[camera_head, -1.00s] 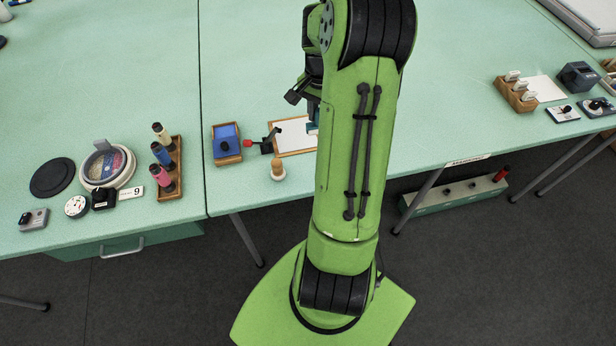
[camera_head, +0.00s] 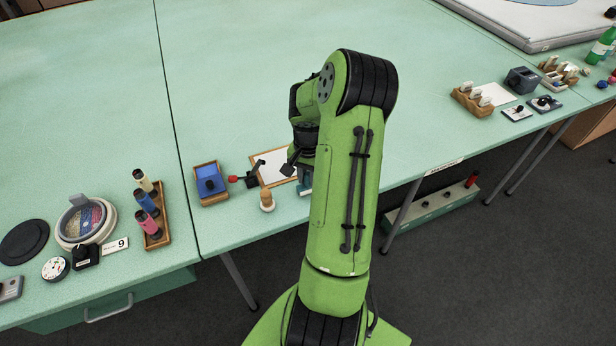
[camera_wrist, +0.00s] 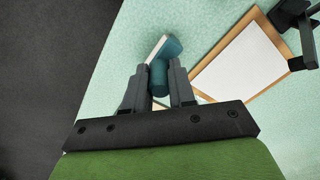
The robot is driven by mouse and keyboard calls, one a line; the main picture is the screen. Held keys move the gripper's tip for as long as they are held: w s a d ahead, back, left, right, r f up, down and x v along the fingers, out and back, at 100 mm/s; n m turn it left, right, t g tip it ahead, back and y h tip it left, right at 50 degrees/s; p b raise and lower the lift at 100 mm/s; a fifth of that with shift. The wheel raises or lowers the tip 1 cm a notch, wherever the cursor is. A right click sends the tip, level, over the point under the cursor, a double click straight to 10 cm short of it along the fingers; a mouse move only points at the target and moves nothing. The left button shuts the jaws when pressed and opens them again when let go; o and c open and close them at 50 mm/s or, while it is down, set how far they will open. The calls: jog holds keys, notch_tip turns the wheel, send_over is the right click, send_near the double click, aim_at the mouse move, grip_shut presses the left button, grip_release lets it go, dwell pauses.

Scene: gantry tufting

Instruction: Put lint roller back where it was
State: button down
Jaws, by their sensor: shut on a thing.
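In the wrist view, my gripper (camera_wrist: 160,78) is shut on the lint roller (camera_wrist: 171,47), which has a teal body and a pale edge. The roller is over the pale green table (camera_wrist: 211,22), close to its edge; I cannot tell whether it touches the top. In the head view, only a small teal piece of the lint roller (camera_head: 305,186) shows beside my arm, and my arm hides most of the gripper. A white sheet on a wood-framed board (camera_wrist: 247,62) lies to the right of the gripper in the wrist view.
A blue-lined wooden tray (camera_head: 210,196), a black clamp-like tool with a red tip (camera_head: 252,178) and a wooden peg figure (camera_head: 267,200) stand left of my arm. A spool rack (camera_head: 155,237) is farther left. The table's middle back is clear.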

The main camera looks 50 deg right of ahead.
jog(key=shift+a+f, duration=0.1)
jog(key=shift+f, duration=0.1)
jog(key=c, duration=0.9)
grip_release()
jog(key=shift+c, duration=0.2)
jog(key=shift+r, duration=0.1)
notch_tip(320, 180, up, 12)
jog(key=p, duration=0.2)
jog(key=shift+r+p, duration=0.25)
jog(key=shift+p, duration=0.05)
